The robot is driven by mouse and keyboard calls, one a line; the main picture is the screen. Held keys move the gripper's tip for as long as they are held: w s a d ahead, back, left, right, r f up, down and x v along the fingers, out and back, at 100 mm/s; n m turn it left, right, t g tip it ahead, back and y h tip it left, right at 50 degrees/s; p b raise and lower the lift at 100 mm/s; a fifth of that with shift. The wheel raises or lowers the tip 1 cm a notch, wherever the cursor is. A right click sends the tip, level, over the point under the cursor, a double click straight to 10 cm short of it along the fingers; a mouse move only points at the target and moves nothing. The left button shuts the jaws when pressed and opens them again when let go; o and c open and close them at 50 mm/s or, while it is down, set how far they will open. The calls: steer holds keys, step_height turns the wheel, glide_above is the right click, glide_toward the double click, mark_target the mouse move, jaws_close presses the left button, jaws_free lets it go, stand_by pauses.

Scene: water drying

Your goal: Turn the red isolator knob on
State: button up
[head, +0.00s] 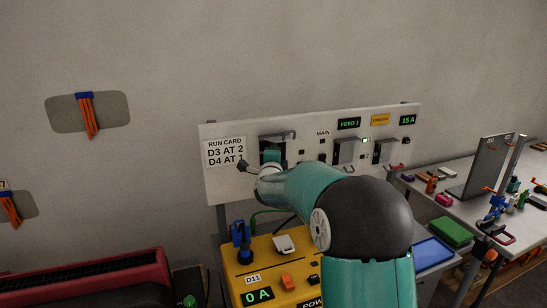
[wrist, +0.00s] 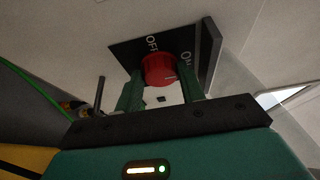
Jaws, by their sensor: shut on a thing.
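The red isolator knob (wrist: 158,70) sits on a black plate (wrist: 128,52) marked OFF and ON in the wrist view. Its white mark points toward the right side, near the ON lettering. My gripper (wrist: 160,84) has its two green fingers on either side of the knob, shut on it. In the head view, my arm reaches the white panel (head: 215,185), and the knob is hidden behind my wrist. Only part of my gripper (head: 271,156) shows there, in front of the panel's left part.
A yellow unit (head: 240,285) reading 0 A stands below the panel. Grey boxes (head: 346,150) and lit displays (head: 349,123) are to the right on the panel. A bench (head: 460,205) with several small objects stands at the right. A green cable (wrist: 32,88) runs at the left.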

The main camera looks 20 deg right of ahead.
steer(key=o, duration=1)
steer(key=shift+s+a, duration=0.1)
steer(key=v, duration=1.3)
steer(key=shift+s, duration=0.3)
steer(key=shift+a+r, duration=0.1)
